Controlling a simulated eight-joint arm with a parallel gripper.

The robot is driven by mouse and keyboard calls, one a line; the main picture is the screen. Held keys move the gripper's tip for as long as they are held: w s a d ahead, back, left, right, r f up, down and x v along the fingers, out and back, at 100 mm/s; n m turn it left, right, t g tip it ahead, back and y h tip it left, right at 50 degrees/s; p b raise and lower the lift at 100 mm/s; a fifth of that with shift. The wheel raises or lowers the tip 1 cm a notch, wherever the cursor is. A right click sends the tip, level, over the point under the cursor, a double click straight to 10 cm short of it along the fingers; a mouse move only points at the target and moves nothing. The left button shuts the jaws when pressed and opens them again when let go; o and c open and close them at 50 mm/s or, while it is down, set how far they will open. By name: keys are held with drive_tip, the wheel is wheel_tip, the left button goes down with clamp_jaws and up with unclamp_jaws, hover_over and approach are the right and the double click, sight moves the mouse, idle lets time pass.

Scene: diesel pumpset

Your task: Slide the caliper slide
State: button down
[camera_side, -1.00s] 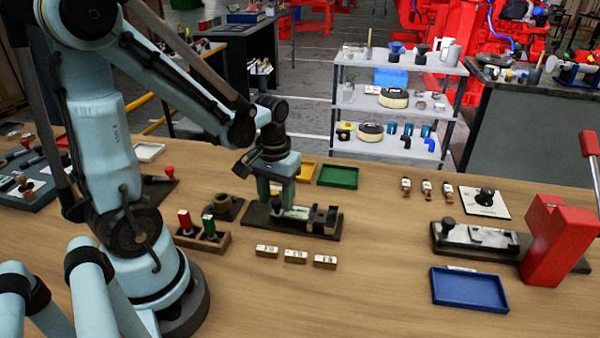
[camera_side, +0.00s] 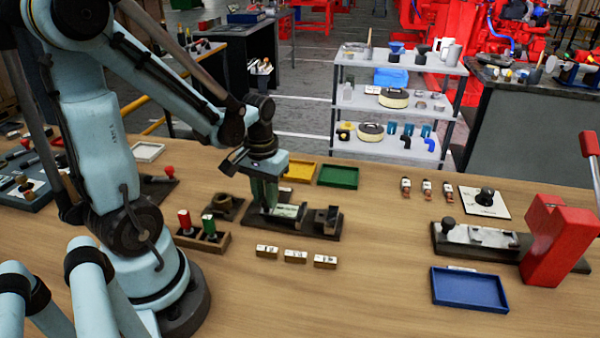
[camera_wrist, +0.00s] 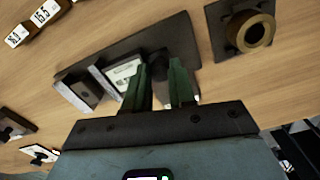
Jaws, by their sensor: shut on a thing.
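The caliper fixture has a dark base plate (camera_side: 312,232) lying on the wooden bench, with a grey block (camera_side: 328,216) at its right end. The caliper slide (camera_side: 287,211), a light plate with a label, sits on the base to the left of that block, with a gap between them. My gripper (camera_side: 267,205) points down over the left part of the fixture. In the wrist view its green fingers (camera_wrist: 159,74) are shut around a dark knob (camera_wrist: 158,60) next to the labelled slide (camera_wrist: 122,74). The grip itself is partly hidden by the fingers.
A wooden holder with red and green handles (camera_side: 203,229) and a dark plate with a brass ring (camera_side: 224,202) stand left of the fixture. Several small labelled blocks (camera_side: 295,256) lie in front. Yellow (camera_side: 300,172) and green (camera_side: 338,176) trays lie behind.

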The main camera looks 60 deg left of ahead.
drive_tip(key=shift+s+a, duration=0.2)
drive_tip(key=shift+s, duration=0.05)
drive_tip(key=c, duration=0.9)
unclamp_jaws()
drive_tip(key=shift+c, duration=0.2)
drive_tip(key=shift+r, duration=0.1)
wheel_tip(320, 180, up, 12)
drive_tip(key=w+d+f+m+t, duration=0.1)
drive_tip(key=w+d+m+t, duration=0.1)
drive_tip(key=d, duration=0.3)
drive_tip(key=w+d+f+m+t, duration=0.1)
drive_tip(key=d+m+t, duration=0.3)
drive_tip(key=d+t, duration=0.1)
drive_tip(key=shift+w+d, duration=0.35)
drive_tip(key=shift+d, duration=0.35)
